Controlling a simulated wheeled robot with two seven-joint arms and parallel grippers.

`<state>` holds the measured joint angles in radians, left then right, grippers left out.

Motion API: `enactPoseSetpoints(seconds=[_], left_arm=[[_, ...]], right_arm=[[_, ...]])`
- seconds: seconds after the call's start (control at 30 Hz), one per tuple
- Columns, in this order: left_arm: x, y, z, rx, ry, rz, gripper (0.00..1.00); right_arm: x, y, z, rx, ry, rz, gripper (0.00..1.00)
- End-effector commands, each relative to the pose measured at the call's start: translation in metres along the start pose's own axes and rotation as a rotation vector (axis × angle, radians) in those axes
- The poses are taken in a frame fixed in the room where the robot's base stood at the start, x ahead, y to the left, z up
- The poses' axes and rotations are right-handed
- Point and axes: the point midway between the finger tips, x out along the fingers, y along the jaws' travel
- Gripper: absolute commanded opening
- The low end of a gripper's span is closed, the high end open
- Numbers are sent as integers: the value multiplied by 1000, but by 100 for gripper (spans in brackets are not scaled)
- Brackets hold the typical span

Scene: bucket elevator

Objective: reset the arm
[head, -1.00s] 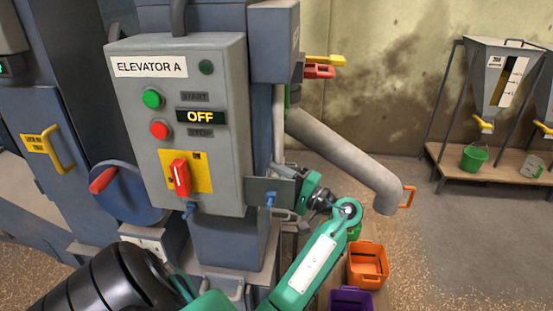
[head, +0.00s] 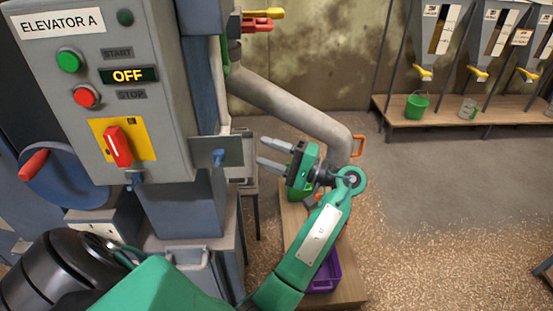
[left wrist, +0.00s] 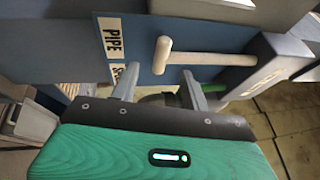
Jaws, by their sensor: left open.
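My left gripper (head: 263,152) is at the end of the green arm, just right of the control box's side plate. Its two grey fingers are apart and point left, with nothing between them in the head view. In the left wrist view the open fingers (left wrist: 160,82) point toward a blue panel (left wrist: 225,38) with a "PIPE" label. A pale T-shaped handle (left wrist: 205,57) on that panel appears beyond the fingers; I cannot tell how near it is. My right gripper is not in view.
The elevator A control box (head: 118,95) reads OFF and stands close to my left arm. A grey pipe (head: 290,105) slopes behind the gripper. A purple bin (head: 327,272) is partly behind my arm. Floor at right is clear, before a bench (head: 450,110) with a green bucket (head: 417,104).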

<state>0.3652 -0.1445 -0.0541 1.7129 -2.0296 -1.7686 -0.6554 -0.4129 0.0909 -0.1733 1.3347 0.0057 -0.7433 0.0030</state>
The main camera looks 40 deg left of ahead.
Motion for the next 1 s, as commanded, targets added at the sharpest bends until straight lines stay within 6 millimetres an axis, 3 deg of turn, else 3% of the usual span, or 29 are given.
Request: enactPoseSetpoints(seconds=[0.2,0.8,0.93,1.0], left_arm=[[-18,0,0,0,0,1,47],[-19,2,-2,7,10,-3,47],[-25,26,-26,63,125,-12,47],[-34,57,-48,121,248,-8,47]], right_arm=[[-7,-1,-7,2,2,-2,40],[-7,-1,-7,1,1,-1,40],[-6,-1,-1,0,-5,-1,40],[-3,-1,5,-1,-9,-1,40]])
